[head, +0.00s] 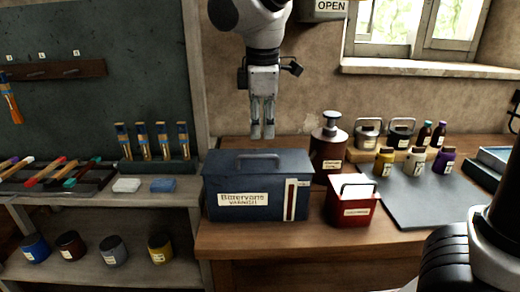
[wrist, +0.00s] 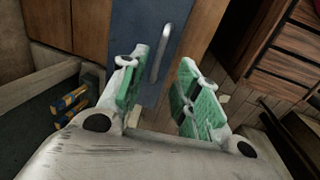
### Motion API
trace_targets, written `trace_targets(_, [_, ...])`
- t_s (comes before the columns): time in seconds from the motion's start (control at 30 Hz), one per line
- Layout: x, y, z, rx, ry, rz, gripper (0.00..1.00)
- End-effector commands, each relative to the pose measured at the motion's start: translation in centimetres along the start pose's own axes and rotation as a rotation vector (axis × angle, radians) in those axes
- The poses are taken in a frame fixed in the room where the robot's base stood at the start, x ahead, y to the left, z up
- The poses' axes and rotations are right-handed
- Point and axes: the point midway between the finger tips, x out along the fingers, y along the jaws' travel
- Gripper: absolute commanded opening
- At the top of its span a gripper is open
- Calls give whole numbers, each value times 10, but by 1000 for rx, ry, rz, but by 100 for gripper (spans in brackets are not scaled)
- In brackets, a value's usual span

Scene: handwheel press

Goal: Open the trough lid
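The trough (head: 225,185) is a dark blue box with a pale varnish label, standing on the wooden bench. Its lid (head: 225,160) looks shut, with a metal bar handle (head: 258,156) on top. My gripper (head: 262,134) points down just above and behind the handle in the head view, apart from it as far as I can tell. In the wrist view my gripper (wrist: 160,68) is open, its green-padded fingers apart and nothing held. The lid (wrist: 150,95) and its handle (wrist: 161,52) show between and beyond the fingers.
A red box (head: 350,208) stands close right of the trough. A brown pump bottle (head: 329,160) stands behind it, and several small jars stand farther right. A shelf with upright brushes (head: 155,145) is at left.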

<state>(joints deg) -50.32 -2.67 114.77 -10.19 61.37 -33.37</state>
Motion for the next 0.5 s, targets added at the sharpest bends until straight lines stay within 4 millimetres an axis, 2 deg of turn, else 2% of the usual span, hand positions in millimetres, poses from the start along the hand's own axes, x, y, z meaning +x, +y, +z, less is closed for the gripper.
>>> trace_targets(0.3, [50,-1,1,-2,-3,-2,32])
trace_targets(0.5, [71,0,1,0,-1,-1,32])
